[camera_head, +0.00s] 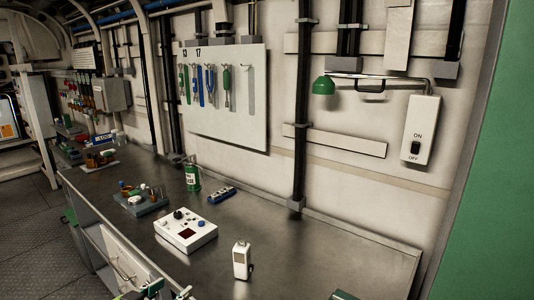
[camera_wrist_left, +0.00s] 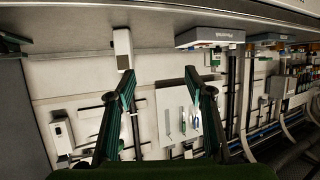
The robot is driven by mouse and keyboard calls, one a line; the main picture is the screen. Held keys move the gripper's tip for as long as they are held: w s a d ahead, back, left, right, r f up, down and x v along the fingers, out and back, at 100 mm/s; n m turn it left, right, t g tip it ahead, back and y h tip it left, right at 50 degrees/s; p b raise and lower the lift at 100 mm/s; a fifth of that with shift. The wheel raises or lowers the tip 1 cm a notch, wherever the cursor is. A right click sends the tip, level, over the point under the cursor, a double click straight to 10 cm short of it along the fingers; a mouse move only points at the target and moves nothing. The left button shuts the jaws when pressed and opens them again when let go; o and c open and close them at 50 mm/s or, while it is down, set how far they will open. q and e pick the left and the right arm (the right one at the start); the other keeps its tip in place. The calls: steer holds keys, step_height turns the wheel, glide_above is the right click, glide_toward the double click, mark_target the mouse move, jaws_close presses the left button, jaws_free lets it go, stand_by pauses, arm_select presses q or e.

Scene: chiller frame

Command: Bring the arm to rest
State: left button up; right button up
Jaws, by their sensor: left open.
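My left gripper (camera_head: 160,291) shows only in part at the bottom edge of the head view, at the front of the metal workbench (camera_head: 310,240). In the left wrist view, which is upside down, its two dark green fingers (camera_wrist_left: 159,78) stand wide apart with nothing between them. A small white handheld device (camera_head: 241,260) stands upright on the bench, right of the gripper; it also shows in the left wrist view (camera_wrist_left: 123,48), near one fingertip, apart from it as far as I can tell.
A white control box (camera_head: 186,231) with knobs, a blue item (camera_head: 222,194), a green canister (camera_head: 193,174) and a grey tray (camera_head: 140,203) are on the bench. A tool board (camera_head: 225,120), switch box (camera_head: 420,130) and green lamp (camera_head: 323,86) are on the wall. The bench's right part is mostly clear.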

arm_select(q)
steer(key=s+a+f+n+g+y, duration=0.1)
steer(key=a+f, duration=0.1)
steer(key=f, duration=0.7)
steer(key=s+a+f+n+g+y, duration=0.1)
steer(key=a+f, duration=0.2)
steer(key=f, duration=0.7)
steer(key=s+f+g, duration=0.1)
steer(key=s+f, duration=0.3)
steer(key=f, duration=0.3)
steer(key=s+f+g+y, duration=0.1)
steer(key=s+f+g, duration=0.1)
steer(key=s+f, duration=0.35)
steer(key=s+f+g, duration=0.1)
steer(key=s+f, duration=0.1)
steer(key=f, duration=0.6)
steer(key=s+d+f+g, duration=0.1)
steer(key=s+f+g, duration=0.1)
steer(key=s+f, duration=0.5)
steer(key=s+d+f+m+g, duration=0.1)
steer(key=s+f, duration=0.5)
steer(key=s, duration=1.1)
steer(key=s+d+f+g, duration=0.2)
steer(key=s+f, duration=0.5)
steer(key=s, duration=0.6)
steer(key=shift+d+f+g, duration=0.35)
steer(key=shift+d+g, duration=0.05)
steer(key=shift+g, duration=0.1)
steer(key=shift+o, duration=0.4)
